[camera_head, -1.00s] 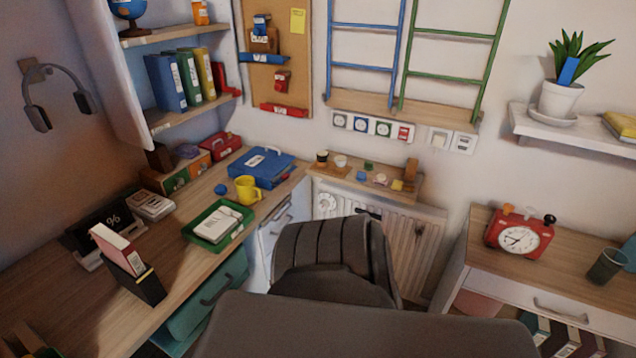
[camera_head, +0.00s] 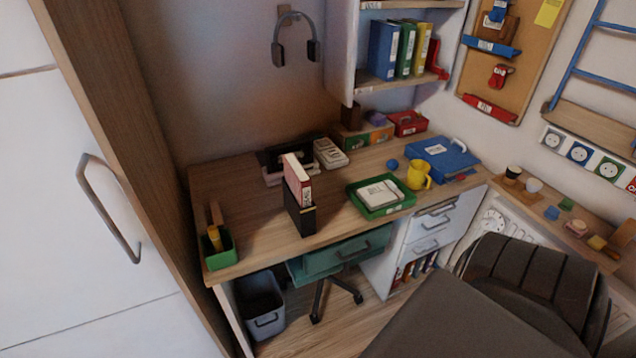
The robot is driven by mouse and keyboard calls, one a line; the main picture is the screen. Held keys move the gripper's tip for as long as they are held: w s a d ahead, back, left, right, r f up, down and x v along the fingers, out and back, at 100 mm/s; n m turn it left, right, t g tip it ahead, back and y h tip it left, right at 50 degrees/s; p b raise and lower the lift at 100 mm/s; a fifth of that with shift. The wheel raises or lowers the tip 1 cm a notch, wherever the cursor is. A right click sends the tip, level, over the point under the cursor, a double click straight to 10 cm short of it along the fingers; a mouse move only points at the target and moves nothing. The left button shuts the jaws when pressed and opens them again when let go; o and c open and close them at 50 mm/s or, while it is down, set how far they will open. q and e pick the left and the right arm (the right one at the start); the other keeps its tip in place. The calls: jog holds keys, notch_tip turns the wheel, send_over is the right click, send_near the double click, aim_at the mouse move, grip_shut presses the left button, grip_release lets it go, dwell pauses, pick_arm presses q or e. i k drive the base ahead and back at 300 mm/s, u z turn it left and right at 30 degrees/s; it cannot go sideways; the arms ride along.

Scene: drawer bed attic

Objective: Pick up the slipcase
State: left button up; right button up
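The slipcase (camera_head: 300,217) is a black, open-topped case standing upright near the front edge of the wooden desk (camera_head: 254,238). A red and white book (camera_head: 297,176) stands up out of its top. Neither of my grippers shows in the head view.
A green box (camera_head: 221,257) sits at the desk's left corner, and a green tray (camera_head: 389,209) lies to the right. A teal chair (camera_head: 349,250) and grey bin (camera_head: 262,309) are below. A tall white wardrobe (camera_head: 70,200) borders the left. A dark chair (camera_head: 530,272) fills the lower right.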

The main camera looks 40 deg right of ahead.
aim_at(305, 220)
jog(key=z, duration=1.75)
